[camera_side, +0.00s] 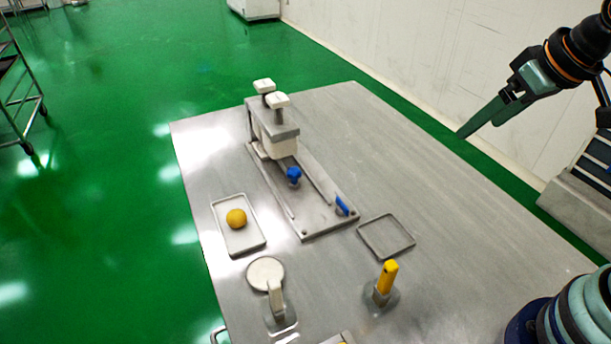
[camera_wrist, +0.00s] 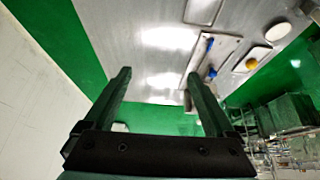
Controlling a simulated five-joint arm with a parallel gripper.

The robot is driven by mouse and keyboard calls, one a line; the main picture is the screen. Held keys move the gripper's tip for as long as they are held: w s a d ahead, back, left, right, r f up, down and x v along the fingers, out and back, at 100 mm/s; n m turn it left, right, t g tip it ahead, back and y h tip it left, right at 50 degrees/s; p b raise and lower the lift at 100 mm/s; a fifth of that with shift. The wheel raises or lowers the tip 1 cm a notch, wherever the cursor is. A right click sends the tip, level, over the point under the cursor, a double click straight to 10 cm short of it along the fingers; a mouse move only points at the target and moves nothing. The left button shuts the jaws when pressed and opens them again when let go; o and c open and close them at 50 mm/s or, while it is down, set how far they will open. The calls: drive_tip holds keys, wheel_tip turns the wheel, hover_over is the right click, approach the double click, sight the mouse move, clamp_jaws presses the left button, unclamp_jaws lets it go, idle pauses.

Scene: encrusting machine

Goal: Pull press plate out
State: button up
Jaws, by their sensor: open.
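On the metal table stands a press-like machine with a grey top plate (camera_side: 272,125), two white-capped posts (camera_side: 278,100) and a white block (camera_side: 279,148) beneath. A blue knob (camera_side: 294,175) stands on its railed base (camera_side: 318,217), and a blue lever (camera_side: 342,205) is at the near end. A white round plate with a handle (camera_side: 265,270) rests on a small stand. I cannot tell for sure which part is the press plate. My gripper (camera_side: 484,118) is open and empty, high at the right and apart from everything; its fingers also show in the wrist view (camera_wrist: 158,78).
A yellow ball (camera_side: 236,218) lies in a rectangular tray (camera_side: 253,247). An empty square tray (camera_side: 409,242) and an upright yellow handle in a holder (camera_side: 388,278) are at the near right. The table's right side (camera_side: 460,215) is clear. A white wall stands behind.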

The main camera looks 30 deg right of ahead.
idle(0.4)
